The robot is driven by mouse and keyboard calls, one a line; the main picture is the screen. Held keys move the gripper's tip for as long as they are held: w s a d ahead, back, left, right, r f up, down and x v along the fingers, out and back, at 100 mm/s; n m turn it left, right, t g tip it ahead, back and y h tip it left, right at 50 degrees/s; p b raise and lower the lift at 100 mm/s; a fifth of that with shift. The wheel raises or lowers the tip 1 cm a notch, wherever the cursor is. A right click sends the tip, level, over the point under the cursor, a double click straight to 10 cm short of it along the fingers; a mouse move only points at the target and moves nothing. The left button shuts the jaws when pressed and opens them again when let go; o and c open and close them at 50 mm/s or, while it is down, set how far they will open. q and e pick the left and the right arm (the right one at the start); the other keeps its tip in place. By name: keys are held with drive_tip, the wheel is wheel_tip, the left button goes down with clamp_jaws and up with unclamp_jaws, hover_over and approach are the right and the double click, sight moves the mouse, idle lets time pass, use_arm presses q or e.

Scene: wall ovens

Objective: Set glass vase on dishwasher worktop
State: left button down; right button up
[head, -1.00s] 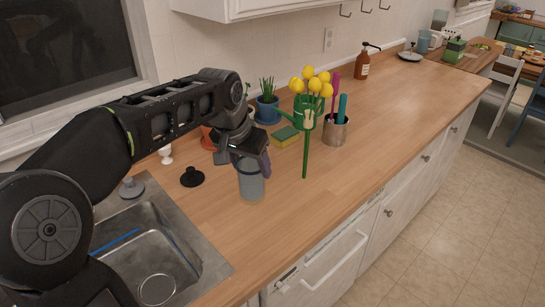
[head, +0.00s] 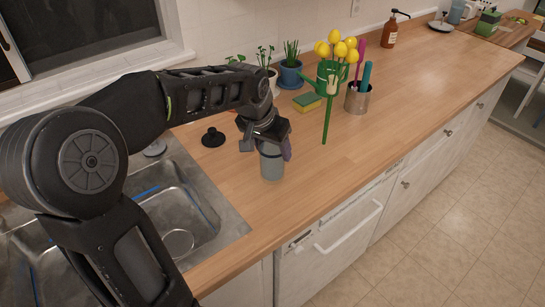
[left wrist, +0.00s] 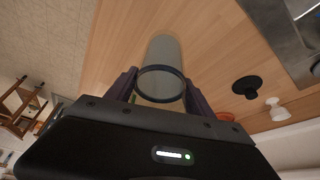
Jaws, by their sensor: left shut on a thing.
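The glass vase (head: 271,164) is a grey-blue, see-through cylinder. It stands upright over the wooden worktop (head: 290,195), near the front edge and above the white dishwasher front (head: 335,240). I cannot tell whether its base touches the wood. My left gripper (head: 268,140) is shut on the vase near its top. In the left wrist view the vase (left wrist: 164,52) sits between the two dark fingers of the gripper (left wrist: 160,90), its round rim towards the camera. My right gripper is not in view.
A metal sink (head: 190,200) lies to the left, with a black stopper (head: 213,138) behind it.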

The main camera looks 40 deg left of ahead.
sight(265, 143)
use_arm(q)
drive_tip(key=shift+r, duration=0.1)
drive_tip(key=shift+f, duration=1.85)
drive_tip(key=shift+f, duration=0.2)
drive_tip(key=shift+c, duration=1.9)
unclamp_jaws()
drive_tip(key=shift+r, duration=0.1)
drive_tip(key=shift+s+r, duration=0.15)
drive_tip(key=shift+r, duration=0.35)
drive_tip(key=v, duration=1.1)
drive_tip(key=shift+b, duration=0.35)
drive_tip(key=shift+s, duration=0.1)
